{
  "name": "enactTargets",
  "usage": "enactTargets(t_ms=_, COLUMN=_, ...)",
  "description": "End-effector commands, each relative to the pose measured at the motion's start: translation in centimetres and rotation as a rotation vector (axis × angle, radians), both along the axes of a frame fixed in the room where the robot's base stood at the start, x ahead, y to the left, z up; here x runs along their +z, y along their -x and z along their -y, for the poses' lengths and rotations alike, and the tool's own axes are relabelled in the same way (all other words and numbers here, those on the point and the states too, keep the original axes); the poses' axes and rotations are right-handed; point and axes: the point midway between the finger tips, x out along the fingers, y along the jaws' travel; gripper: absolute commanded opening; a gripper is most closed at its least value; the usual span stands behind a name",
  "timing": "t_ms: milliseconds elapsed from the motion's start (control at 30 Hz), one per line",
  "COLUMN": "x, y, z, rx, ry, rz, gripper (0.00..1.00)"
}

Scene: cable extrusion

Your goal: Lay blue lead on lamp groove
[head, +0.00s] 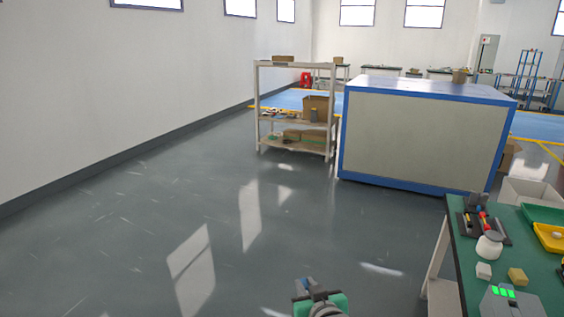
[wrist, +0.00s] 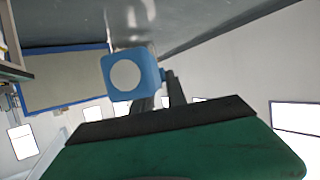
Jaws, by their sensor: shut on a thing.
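My gripper (head: 309,287) is at the bottom middle of the head view, over open floor and left of the green-topped table. In the wrist view my gripper (wrist: 165,92) is shut on a blue block-shaped piece with a pale round face (wrist: 130,75). I take this piece for the blue lead; no loose length of it shows. The fingertips are partly hidden behind the green and black gripper body. I cannot make out a lamp groove.
The green-topped table (head: 466,262) at right holds a white bottle (head: 489,246), a white block (head: 483,270), a tan block (head: 517,276), a grey box with green lights (head: 511,303), and green and yellow trays (head: 548,236). A shelf (head: 294,122) and a large blue-edged cabinet (head: 420,135) stand behind. The left floor is clear.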

Motion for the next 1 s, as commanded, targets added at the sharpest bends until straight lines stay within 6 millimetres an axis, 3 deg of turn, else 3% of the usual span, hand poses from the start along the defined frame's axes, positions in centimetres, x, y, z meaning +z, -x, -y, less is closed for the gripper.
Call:
enactTargets(t_ms=200, x=2.3, y=-1.0, z=5.6, rx=-0.124, ry=0.0, rz=0.004, gripper=0.0)
enactTargets(t_ms=400, x=3.1, y=-1.2, z=9.4, rx=-0.206, ry=-0.001, rz=0.001, gripper=0.0)
enactTargets(t_ms=867, x=3.1, y=-1.2, z=9.6, rx=-0.211, ry=-0.001, rz=0.002, gripper=0.0)
enactTargets(t_ms=1000, x=1.5, y=-0.4, z=9.6, rx=-0.212, ry=0.0, rz=-0.005, gripper=0.0)
